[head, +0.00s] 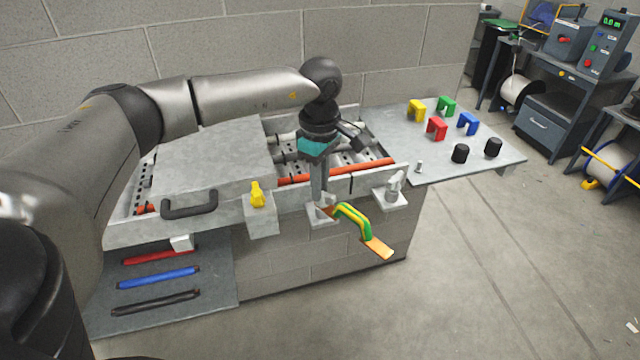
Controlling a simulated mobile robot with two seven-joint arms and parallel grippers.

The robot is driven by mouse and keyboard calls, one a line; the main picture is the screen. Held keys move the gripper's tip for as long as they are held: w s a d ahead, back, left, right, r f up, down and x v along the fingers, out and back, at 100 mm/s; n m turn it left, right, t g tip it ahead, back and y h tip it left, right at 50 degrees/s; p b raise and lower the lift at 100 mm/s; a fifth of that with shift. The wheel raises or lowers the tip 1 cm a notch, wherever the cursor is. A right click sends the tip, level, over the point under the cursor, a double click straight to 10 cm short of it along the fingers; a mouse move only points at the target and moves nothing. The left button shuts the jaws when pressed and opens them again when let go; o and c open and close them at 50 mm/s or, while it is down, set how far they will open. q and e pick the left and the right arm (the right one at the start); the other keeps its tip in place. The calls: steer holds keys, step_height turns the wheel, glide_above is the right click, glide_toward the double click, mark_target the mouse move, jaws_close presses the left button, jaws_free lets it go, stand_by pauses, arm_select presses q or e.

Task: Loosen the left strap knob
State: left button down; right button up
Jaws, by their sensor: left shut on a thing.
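My left gripper (320,198) points down over the middle bracket (324,218) on the front of the metal tray box. Its fingers are shut on the small grey knob there, which they mostly hide. A green and yellow curved piece with orange ends (352,218) sits beside the fingers and reaches forward to the right. A grey winged knob (394,187) stands on the right bracket. A yellow winged knob (257,195) stands on the left bracket. My right gripper is not in view.
A grey lid with a dark handle (190,205) covers the box's left part. Orange tubes (335,174) lie inside. A side shelf (400,140) holds coloured clips and black knobs (460,153). A lower shelf (210,302) holds red, blue and black bars.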

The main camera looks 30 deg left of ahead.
arm_select(q)
steer(key=shift+n, duration=0.3)
steer(key=n+b, duration=0.1)
steer(key=n, duration=0.3)
steer(key=shift+s+n, duration=0.15)
steer(key=shift+n, duration=0.15)
steer(key=n, duration=0.4)
steer(key=shift+s+d+n, duration=0.1)
steer(key=shift+d+n, duration=0.05)
steer(key=shift+n, duration=0.15)
steer(key=n, duration=0.4)
steer(key=shift+d+n+b, duration=0.1)
steer(key=shift+n+b, duration=0.2)
steer(key=n, duration=0.5)
steer(key=shift+d+r, duration=0.1)
steer(key=shift+n, duration=0.4)
steer(key=c, duration=0.9)
jaws_free()
steer(key=shift+o, duration=0.2)
